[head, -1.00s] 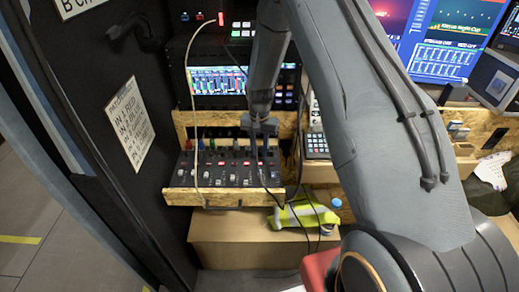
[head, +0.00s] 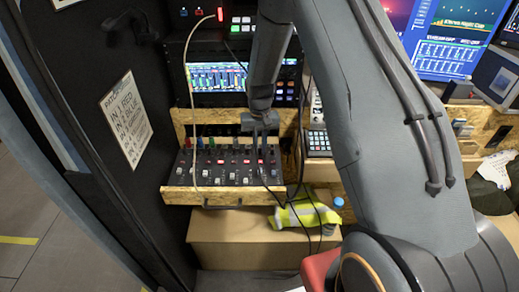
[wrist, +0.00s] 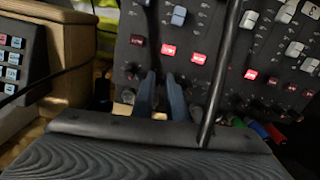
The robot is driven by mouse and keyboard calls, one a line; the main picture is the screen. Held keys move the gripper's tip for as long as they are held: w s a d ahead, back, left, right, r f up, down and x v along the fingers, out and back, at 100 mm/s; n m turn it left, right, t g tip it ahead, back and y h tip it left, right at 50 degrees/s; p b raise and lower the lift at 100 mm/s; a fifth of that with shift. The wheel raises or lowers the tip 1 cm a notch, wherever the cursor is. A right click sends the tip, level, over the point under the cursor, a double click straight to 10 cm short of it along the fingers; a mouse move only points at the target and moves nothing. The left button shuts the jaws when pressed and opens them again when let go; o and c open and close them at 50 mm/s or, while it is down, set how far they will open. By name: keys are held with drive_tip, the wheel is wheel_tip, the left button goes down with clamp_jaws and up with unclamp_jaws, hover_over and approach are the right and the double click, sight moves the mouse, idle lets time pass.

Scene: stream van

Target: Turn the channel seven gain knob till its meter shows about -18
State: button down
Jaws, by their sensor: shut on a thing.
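The black mixer (head: 225,177) sits in a wooden shelf, with rows of knobs, faders and lit red buttons; its panel fills the upper part of the wrist view (wrist: 205,20). My gripper (head: 262,138) reaches down to the upper right of the mixer. In the wrist view its two fingers (wrist: 160,85) are close together at the panel, below a lit red button (wrist: 168,51). They are shut on a knob, which is mostly hidden between them. The meter screen (head: 218,78) above the mixer shows coloured bars, too small to read. Channel numbers are not legible.
A pale cable (head: 188,75) hangs across the left of the mixer, and dark cables hang beside my gripper. In the wrist view a cable (wrist: 222,75) crosses close to the fingers. A keypad (head: 318,142) stands right of the mixer. A yellow vest (head: 305,213) lies below.

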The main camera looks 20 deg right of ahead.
sight(260, 149)
drive_tip(key=n+b, duration=0.2)
drive_tip(key=n, duration=0.4)
drive_tip(key=shift+n, duration=0.4)
drive_tip(key=shift+r, duration=0.1)
idle(0.3)
drive_tip(key=c, duration=1.7)
unclamp_jaws()
drive_tip(key=shift+c, duration=0.2)
drive_tip(key=shift+r+b, duration=1.2)
drive_tip(key=shift+r, duration=2.7)
